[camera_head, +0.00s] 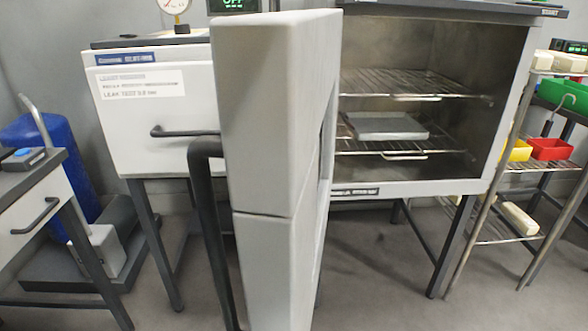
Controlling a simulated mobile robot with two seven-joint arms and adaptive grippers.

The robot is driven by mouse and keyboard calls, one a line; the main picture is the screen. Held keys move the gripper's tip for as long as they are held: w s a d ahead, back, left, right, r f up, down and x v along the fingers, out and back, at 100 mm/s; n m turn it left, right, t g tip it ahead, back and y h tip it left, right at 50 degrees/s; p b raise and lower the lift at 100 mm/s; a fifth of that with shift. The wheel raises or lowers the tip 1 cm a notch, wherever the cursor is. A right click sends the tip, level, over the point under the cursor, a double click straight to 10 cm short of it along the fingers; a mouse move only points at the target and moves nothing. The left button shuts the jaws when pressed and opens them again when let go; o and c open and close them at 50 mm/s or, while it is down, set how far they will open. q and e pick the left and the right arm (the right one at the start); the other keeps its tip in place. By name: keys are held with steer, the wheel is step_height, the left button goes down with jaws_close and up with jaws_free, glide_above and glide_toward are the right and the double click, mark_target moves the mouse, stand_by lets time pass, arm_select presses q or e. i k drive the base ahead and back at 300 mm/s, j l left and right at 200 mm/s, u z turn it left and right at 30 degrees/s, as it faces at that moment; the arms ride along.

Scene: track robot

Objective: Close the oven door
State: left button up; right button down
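The oven (516,95) stands right of centre, its chamber open to me. Inside are wire racks (400,85), and a flat grey slab (385,127) lies on a lower rack. The oven door (270,120) is swung wide open toward me, seen nearly edge-on in the middle of the view. A dark vertical handle (205,220) is on the door's left side. Neither of my grippers shows in the head view.
A white cabinet (140,110) with a dark handle stands behind the door on the left. A drawer unit (35,215) is at the left edge. A wire shelf (540,165) with coloured bins, including a red bin (551,150), stands at the right. Floor (375,275) shows below the oven.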

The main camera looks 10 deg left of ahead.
mark_target(277, 75)
steer(key=j+z, duration=0.25)
steer(key=j, duration=0.25)
steer(key=k+j+z, duration=0.1)
steer(key=j+z, duration=0.15)
steer(key=j, duration=0.2)
steer(key=k+l+u, duration=0.2)
steer(key=k, duration=0.4)
steer(key=j, duration=0.1)
